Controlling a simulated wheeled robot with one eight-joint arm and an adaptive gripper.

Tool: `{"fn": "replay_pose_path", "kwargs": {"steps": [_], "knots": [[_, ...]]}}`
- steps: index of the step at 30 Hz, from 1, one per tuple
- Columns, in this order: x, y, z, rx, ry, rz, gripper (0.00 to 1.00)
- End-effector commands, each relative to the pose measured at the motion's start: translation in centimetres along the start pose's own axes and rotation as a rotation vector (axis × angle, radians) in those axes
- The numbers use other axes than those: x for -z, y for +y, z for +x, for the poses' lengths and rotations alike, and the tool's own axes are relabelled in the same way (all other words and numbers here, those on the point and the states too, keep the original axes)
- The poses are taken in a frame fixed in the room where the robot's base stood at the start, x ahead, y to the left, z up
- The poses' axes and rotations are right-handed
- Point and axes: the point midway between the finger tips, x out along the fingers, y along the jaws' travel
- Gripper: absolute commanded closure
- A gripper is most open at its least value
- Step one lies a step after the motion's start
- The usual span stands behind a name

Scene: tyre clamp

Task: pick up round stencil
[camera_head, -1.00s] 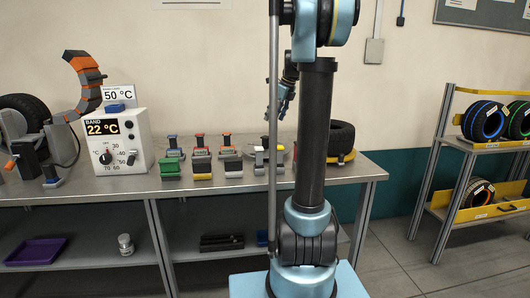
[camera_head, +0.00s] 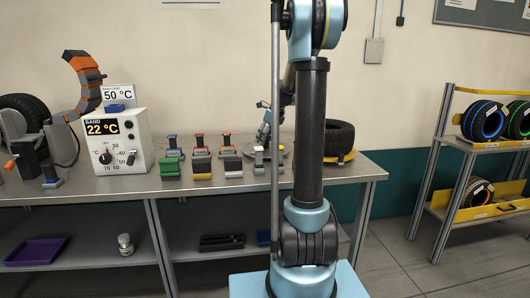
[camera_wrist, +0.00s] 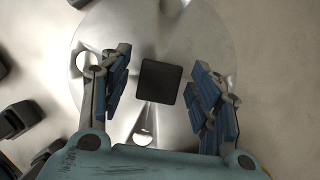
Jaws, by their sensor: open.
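The round stencil is a shiny metal disc (camera_wrist: 150,42) with cut-out holes and a dark square knob (camera_wrist: 160,81) at its middle. In the wrist view it lies flat below my gripper (camera_wrist: 160,76). My gripper is open, with one blue-padded finger on each side of the knob and a gap to it on both sides. Whether the fingertips are level with the knob, I cannot tell.
Several small coloured-block tools (camera_head: 201,163) stand left of my gripper on the bench; dark ones (camera_wrist: 20,118) show at left in the wrist view. A white control box (camera_head: 120,142) stands further left.

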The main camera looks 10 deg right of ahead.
Motion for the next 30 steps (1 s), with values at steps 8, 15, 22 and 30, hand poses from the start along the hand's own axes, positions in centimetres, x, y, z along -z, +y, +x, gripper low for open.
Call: {"fn": "replay_pose_path", "kwargs": {"steps": [8,15,22,30], "knots": [[-0.09,0.07,0.5,-0.001,0.0,-0.001,0.43],[-0.08,0.07,0.48,-0.001,0.0,-0.001,0.89],[-0.07,0.07,0.46,-0.001,0.0,-0.001,1.0],[-0.38,0.08,-0.34,-0.001,0.0,-0.001,1.0]]}}
